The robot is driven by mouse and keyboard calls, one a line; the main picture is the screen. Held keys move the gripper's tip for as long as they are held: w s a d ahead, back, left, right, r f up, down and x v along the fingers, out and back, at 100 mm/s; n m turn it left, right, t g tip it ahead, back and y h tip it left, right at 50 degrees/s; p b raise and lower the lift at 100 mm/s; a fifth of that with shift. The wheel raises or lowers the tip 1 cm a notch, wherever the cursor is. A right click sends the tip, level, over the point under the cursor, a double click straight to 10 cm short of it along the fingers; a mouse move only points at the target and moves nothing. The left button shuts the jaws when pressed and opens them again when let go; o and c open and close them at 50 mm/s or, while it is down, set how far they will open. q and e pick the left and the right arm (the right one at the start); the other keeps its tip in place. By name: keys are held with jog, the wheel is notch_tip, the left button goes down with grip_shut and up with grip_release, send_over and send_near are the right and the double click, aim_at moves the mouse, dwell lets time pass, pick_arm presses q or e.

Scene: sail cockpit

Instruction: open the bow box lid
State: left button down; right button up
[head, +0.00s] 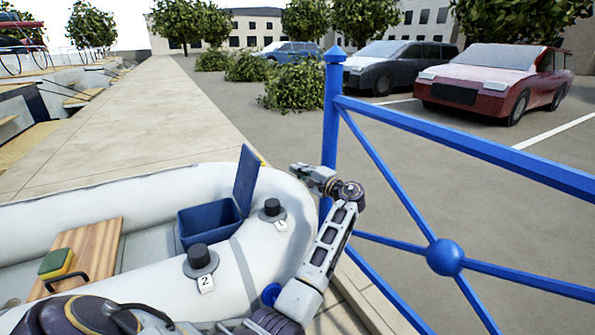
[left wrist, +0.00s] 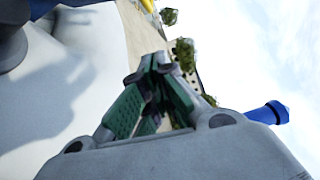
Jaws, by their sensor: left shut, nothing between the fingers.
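The blue bow box (head: 208,222) sits in the bow of the grey inflatable boat. Its blue lid (head: 246,180) stands up, roughly upright, at the box's right side, and the box is open at the top. My left gripper (head: 298,170) is to the right of the lid, beyond the boat's tube and beside the blue fence post, apart from the lid. In the left wrist view its green fingers (left wrist: 155,65) are closed together with nothing between them. My right gripper is not in view.
The boat tube (head: 120,197) carries two black-knobbed valves (head: 197,257); one tag reads 2. A wooden board (head: 92,250) holds a green-and-yellow sponge (head: 56,263). The blue railing (head: 333,120) stands close by my left gripper. Open paving lies behind.

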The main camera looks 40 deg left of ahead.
pick_arm(q)
jog(key=s+a+b, duration=0.1)
jog(key=a+b, duration=0.2)
jog(key=a, duration=0.7)
jog(key=shift+s+r, duration=0.35)
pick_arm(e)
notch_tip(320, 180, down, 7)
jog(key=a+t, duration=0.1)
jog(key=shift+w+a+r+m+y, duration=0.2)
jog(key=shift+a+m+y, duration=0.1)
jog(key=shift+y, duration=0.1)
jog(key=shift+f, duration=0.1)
pick_arm(q)
jog(key=s+a+r+n+h+p, duration=0.1)
jog(key=s+a+r+n+p, duration=0.2)
jog(key=s+r+n+p, duration=0.1)
jog(key=shift+s+p, duration=0.45)
jog(key=shift+s, duration=0.55)
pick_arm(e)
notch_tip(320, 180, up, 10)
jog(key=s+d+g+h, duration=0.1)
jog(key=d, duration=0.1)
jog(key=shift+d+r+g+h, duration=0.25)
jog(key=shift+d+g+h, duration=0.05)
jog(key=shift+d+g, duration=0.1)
pick_arm(q)
jog(key=shift+w+r, duration=0.1)
jog(key=shift+r, duration=0.05)
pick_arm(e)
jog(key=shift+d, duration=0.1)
